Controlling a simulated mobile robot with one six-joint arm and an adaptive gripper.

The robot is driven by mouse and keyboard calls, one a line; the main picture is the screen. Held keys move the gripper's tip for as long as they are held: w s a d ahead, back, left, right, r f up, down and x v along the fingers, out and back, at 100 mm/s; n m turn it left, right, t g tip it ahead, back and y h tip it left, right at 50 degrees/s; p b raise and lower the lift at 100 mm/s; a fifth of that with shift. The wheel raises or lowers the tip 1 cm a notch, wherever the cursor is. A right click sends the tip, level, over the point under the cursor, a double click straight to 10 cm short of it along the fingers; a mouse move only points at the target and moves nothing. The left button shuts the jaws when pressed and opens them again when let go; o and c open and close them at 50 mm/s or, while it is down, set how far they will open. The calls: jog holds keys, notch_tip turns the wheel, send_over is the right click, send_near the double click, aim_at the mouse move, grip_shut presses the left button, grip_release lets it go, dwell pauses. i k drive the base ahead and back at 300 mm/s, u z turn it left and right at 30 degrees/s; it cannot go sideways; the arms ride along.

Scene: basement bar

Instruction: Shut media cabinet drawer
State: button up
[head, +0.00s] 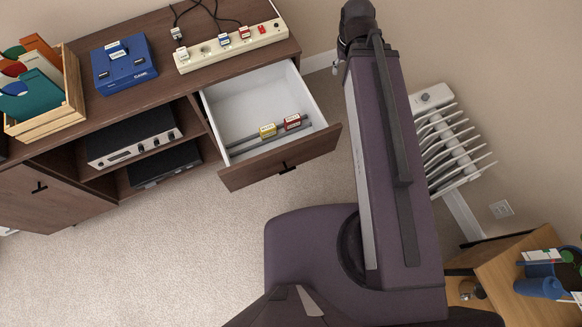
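The media cabinet (85,130) is dark brown wood and stands along the wall at the upper left. Its right-hand drawer (310,88) is pulled well out, showing a white interior. The drawer's brown front (240,176) carries a small dark handle (287,168) and faces the open floor. A yellow-labelled item (267,130) and a red-labelled item (292,121) lie inside near the front, with grey bars beside them. My arm rises to the right of the drawer, apart from its front in the picture. I cannot make out my gripper or its fingers.
A power strip (232,47), a blue box (124,66) and a wooden crate of sleeves (78,100) sit on the cabinet top. A white rack (447,140) stands behind my arm. A wooden desk (515,275) is at lower right. Carpet (185,245) before the drawer is clear.

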aim_at(235, 108)
jog(key=z, duration=0.05)
jog(key=k, duration=2.4)
jog(key=u, duration=0.55)
jog(key=i, duration=1)
jog(key=u, duration=0.05)
